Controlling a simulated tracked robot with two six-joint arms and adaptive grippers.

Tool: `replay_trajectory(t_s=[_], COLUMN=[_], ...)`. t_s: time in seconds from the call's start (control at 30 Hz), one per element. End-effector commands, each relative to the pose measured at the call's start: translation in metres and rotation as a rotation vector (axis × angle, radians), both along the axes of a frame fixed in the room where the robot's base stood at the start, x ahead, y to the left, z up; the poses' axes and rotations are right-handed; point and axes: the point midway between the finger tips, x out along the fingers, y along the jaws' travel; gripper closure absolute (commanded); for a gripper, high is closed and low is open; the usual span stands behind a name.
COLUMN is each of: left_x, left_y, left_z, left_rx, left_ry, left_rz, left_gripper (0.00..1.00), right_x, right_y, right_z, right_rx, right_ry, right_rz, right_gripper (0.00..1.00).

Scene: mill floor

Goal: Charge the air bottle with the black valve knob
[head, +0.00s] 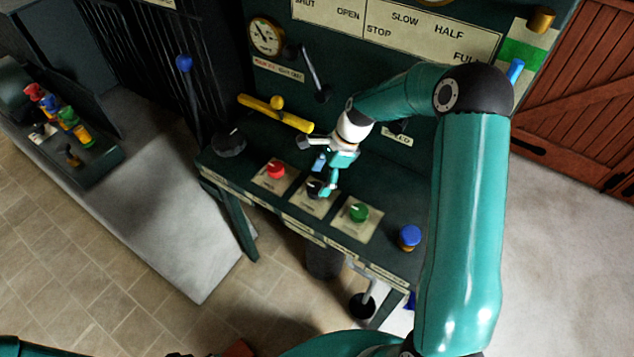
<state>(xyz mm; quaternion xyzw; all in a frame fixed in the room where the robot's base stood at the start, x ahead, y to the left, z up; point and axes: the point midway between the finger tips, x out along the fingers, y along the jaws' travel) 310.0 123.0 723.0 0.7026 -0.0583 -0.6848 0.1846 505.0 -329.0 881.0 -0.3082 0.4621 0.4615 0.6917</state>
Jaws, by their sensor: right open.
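The black valve knob (312,186) sits on a pale plate in the middle of the sloping green desk, between a red knob (276,170) and a green knob (358,212). My right gripper (324,184) is open right at the black knob and partly covers it. I cannot tell whether the fingers touch the knob. A round pressure gauge (266,36) is on the upright panel behind; its reading is too small to tell. No air bottle can be clearly made out. My left gripper is out of view; only a bit of that arm shows at the bottom left.
A yellow lever (275,113) and a dark round knob (229,143) are left of my right gripper. A blue-topped knob (409,237) is at the desk's right end. A blue-tipped lever (184,64) stands at the left. A tray (95,172) holds several coloured items.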

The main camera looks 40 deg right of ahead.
Motion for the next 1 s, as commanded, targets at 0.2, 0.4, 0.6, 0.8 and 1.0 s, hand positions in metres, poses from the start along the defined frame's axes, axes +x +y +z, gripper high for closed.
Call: replay_trajectory(t_s=[0.2,0.4,0.6,0.8,1.0], left_x=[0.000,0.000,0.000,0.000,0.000], left_y=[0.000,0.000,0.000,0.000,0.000], left_z=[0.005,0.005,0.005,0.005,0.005], left_rx=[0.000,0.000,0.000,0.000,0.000], left_ry=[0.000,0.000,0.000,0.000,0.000], left_rz=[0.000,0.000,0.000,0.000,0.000], left_gripper=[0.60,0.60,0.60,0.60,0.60], right_x=[0.003,0.005,0.005,0.005,0.005], right_y=[0.010,0.012,0.012,0.012,0.012], right_z=[-0.025,-0.032,-0.032,-0.032,-0.032], right_rx=[0.001,0.000,0.000,0.000,0.000], right_ry=[0.002,0.001,0.000,0.000,-0.001], right_rz=[0.001,0.000,-0.001,-0.001,0.000], right_gripper=[0.26,0.26,0.26,0.58,0.86])
